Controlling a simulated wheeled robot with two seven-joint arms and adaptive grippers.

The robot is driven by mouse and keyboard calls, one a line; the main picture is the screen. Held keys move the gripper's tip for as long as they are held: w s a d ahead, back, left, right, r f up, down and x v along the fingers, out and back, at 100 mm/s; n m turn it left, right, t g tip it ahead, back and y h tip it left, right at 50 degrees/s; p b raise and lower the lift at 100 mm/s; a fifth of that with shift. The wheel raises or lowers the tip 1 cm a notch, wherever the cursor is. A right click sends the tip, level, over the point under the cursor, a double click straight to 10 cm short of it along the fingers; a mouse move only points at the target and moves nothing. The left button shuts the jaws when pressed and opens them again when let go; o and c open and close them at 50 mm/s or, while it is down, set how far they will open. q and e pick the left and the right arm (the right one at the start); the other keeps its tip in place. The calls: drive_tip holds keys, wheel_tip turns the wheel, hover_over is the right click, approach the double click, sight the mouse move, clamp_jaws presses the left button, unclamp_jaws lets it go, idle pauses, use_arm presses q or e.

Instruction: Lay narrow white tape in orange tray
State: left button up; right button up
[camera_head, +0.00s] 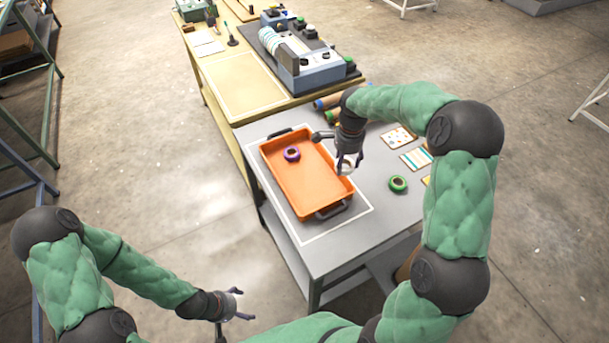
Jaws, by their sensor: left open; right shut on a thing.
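The orange tray (305,190) sits on the grey table, with dark handles at its two ends. A purple tape roll (291,154) lies inside it, toward the far end. My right gripper (347,166) is shut on a small white ring, apparently the narrow white tape (345,169), partly hidden by the fingers. In the picture it appears at the tray's right rim; I cannot tell its exact height. My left gripper (245,304) is open and empty, low at the front, away from the table.
A green tape roll (398,184) and patterned cards (416,158) lie right of the tray. Coloured rolls (328,102) lie behind it. The calender press (305,62) stands on the wooden bench beyond. A blue-green rack (45,110) stands at the left.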

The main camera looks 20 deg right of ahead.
sight(318, 195)
drive_tip(key=d+m, duration=0.6)
drive_tip(key=a+f, duration=0.1)
drive_tip(key=a, duration=0.1)
drive_tip(key=a+f+b, duration=0.1)
drive_tip(key=a, duration=0.2)
drive_tip(key=w+a+f+b, duration=0.1)
drive_tip(key=a+f, duration=0.1)
drive_tip(key=a, duration=0.1)
drive_tip(key=shift+w+a, duration=0.1)
drive_tip(key=shift+a, duration=0.1)
drive_tip(key=a+f, duration=0.1)
drive_tip(key=a+f+b, duration=0.1)
drive_tip(key=a+f, duration=0.1)
drive_tip(key=shift+w+f, duration=0.2)
drive_tip(key=shift+f, duration=0.05)
drive_tip(key=shift+a+f, duration=0.45)
drive_tip(key=shift+f, duration=0.05)
drive_tip(key=f+b, duration=0.1)
drive_tip(key=f, duration=0.1)
drive_tip(key=a+f+b, duration=0.1)
drive_tip(key=f, duration=0.1)
drive_tip(key=shift+a+f, duration=0.2)
drive_tip(key=shift+f, duration=0.05)
drive_tip(key=shift+w+f, duration=0.1)
drive_tip(key=shift+f, duration=0.05)
